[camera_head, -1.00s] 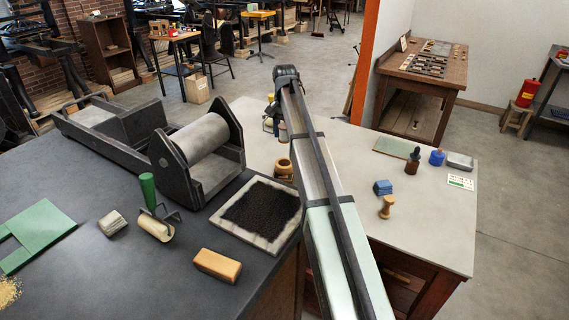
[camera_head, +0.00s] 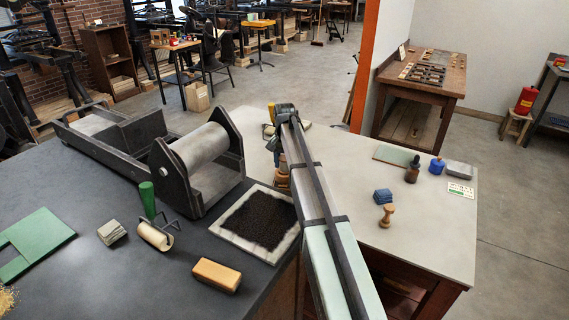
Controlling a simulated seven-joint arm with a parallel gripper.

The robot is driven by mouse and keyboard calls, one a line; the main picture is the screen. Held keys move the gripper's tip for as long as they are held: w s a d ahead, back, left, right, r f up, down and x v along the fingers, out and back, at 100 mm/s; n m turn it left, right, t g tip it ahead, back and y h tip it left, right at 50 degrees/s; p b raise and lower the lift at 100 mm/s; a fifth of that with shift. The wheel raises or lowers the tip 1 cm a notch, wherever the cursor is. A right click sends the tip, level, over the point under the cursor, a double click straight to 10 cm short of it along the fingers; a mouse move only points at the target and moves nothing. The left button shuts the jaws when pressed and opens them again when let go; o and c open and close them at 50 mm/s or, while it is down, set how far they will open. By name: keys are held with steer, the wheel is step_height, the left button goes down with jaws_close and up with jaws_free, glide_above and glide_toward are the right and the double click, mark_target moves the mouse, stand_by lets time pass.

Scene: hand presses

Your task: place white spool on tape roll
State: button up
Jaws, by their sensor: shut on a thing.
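The tan tape roll (camera_head: 283,182) stands on the pale table, just left of my arm and partly covered by it. My gripper (camera_head: 277,152) hangs at the far end of my arm, just above the tape roll, and only part of it shows. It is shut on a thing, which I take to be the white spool. The spool itself is too small and too hidden to make out, and I cannot tell whether it touches the roll.
A hand press with a roller (camera_head: 200,148) and an ink slab (camera_head: 258,218) stand left of my arm. A wooden-handled stamp (camera_head: 387,215), blue pads (camera_head: 383,196) and bottles (camera_head: 412,170) stand to the right. The pale table's front right is clear.

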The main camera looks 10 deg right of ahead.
steer(key=shift+f, duration=0.15)
steer(key=o, duration=1)
steer(key=shift+o, duration=0.2)
